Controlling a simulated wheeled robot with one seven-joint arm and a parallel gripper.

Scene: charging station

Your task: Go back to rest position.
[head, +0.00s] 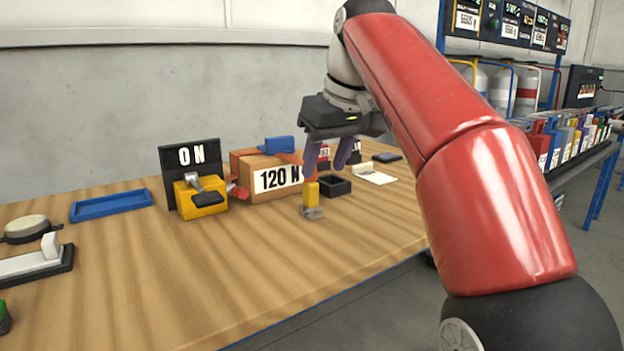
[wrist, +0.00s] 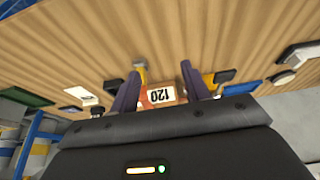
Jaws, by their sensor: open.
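My gripper (head: 326,172) hangs above the wooden workbench (head: 150,265) with its two purple fingers spread apart and nothing between them. The fingers also show in the wrist view (wrist: 160,72). In the head view one fingertip overlaps the top of a small yellow piece with a grey foot (head: 312,191); I cannot tell whether they touch. The orange box marked 120 N (head: 277,180) is just left of the fingers, and its label shows upside down between them in the wrist view (wrist: 159,96). My red arm reaches in from the right.
A yellow switch unit (head: 200,197) with an ON sign (head: 191,155) stands left of the box. A black open tray (head: 336,187) sits beside the yellow piece. A blue tray (head: 111,204) lies further left. The front middle of the bench is clear.

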